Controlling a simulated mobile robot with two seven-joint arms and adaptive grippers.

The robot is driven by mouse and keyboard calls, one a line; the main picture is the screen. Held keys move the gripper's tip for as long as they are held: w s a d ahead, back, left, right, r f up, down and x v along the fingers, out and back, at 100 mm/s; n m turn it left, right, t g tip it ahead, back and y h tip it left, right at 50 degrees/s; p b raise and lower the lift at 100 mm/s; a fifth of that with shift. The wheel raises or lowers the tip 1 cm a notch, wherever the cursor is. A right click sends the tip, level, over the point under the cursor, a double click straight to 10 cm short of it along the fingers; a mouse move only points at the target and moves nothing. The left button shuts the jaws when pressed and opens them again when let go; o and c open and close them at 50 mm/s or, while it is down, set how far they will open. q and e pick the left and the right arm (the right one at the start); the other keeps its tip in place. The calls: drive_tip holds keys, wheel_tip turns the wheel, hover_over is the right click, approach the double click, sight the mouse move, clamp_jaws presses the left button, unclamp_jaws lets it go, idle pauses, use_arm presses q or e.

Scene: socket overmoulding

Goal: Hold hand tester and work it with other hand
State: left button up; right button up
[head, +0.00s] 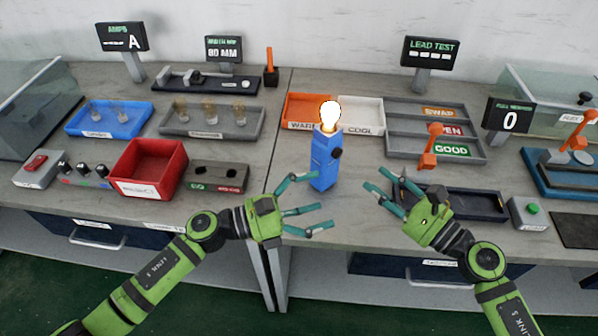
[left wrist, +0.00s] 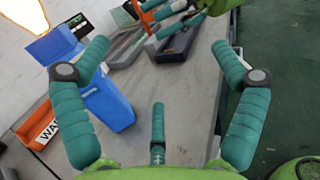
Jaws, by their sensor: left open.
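The hand tester (head: 324,162) is a blue upright block with a dark knob on its side and a glowing bulb on top. It stands on the bench near the middle in the head view. In the left wrist view the blue tester (left wrist: 106,100) shows to the left, beside a finger. My left gripper (head: 308,205) is open, its fingers spread just in front of the tester, with nothing in them. My right gripper (head: 378,185) has spread fingers and looks open and empty, to the right of the tester and apart from it.
Orange and white trays (head: 359,129) stand behind the tester. A grey tray with labelled rows (head: 400,113) and a dark tray (head: 478,206) lie to the right. A red bin (head: 148,190) and a grey box (head: 219,176) stand to the left.

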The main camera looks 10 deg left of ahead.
sight(313, 165)
use_arm(q)
drive_tip(key=w+a+f+n+t+y, duration=0.1)
drive_tip(key=w+t, duration=0.1)
drive_tip(key=w, duration=0.1)
drive_tip(key=w+a+f+n+t+y, duration=0.1)
drive_tip(key=w+t+y, duration=0.1)
drive_tip(key=w, duration=0.1)
drive_tip(key=w+a+f+n+t+y, duration=0.1)
drive_tip(key=w+a+n+t+y, duration=0.1)
drive_tip(key=w, duration=0.1)
drive_tip(key=shift+w, duration=0.25)
drive_tip(key=x, duration=0.6)
drive_tip(key=shift+w+d, duration=0.2)
drive_tip(key=shift+w, duration=0.15)
drive_tip(key=c, duration=1.5)
use_arm(e)
clamp_jaws()
